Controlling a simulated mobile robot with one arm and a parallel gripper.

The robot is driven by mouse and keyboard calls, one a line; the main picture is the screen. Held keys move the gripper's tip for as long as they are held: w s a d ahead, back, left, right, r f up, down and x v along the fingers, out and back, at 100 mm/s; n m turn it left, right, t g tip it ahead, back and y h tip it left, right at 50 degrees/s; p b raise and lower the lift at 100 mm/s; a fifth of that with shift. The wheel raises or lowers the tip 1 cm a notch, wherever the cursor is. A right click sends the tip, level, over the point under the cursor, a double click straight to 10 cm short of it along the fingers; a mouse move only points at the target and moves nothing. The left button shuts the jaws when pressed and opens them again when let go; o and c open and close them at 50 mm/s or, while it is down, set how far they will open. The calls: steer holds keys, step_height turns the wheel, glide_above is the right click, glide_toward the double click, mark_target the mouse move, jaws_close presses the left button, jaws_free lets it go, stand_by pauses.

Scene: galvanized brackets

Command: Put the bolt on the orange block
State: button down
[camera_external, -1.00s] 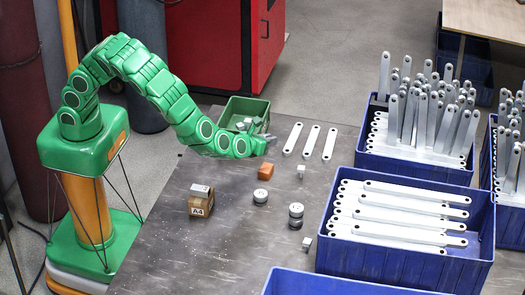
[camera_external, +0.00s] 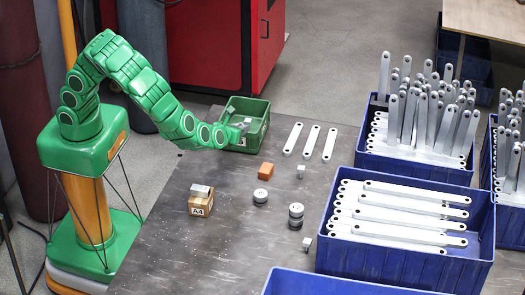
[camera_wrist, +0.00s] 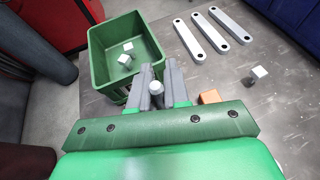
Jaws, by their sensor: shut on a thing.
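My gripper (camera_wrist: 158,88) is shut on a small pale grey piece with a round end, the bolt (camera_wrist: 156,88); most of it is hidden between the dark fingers. In the external view my gripper (camera_external: 241,129) is at the front of the green bin, and the bolt cannot be made out there. The orange block (camera_external: 266,170) lies on the table, in front and to the right of my gripper, with nothing on it. In the wrist view the orange block (camera_wrist: 209,97) shows just right of the fingers, partly hidden by my gripper's body.
The green bin (camera_external: 262,128) holds small pale cubes (camera_wrist: 125,58). Several grey flat bars (camera_external: 311,140) lie to its right. Blue crates (camera_external: 400,265) fill the right side.

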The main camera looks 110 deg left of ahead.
mark_target(269, 165)
steer(key=w+f, duration=0.2)
steer(key=w+a+f, duration=0.1)
steer(key=w+f, duration=0.1)
steer(key=w, duration=0.1)
steer(key=w+f, duration=0.2)
steer(key=w, duration=0.1)
steer(key=shift+w+a+f, duration=0.1)
steer(key=shift+a, duration=0.2)
steer(key=shift+w+a+f, duration=0.15)
steer(key=shift+w+f, duration=0.65)
steer(key=shift+f, duration=1.6)
steer(key=shift+f, duration=0.1)
steer(key=c, duration=1.1)
jaws_free()
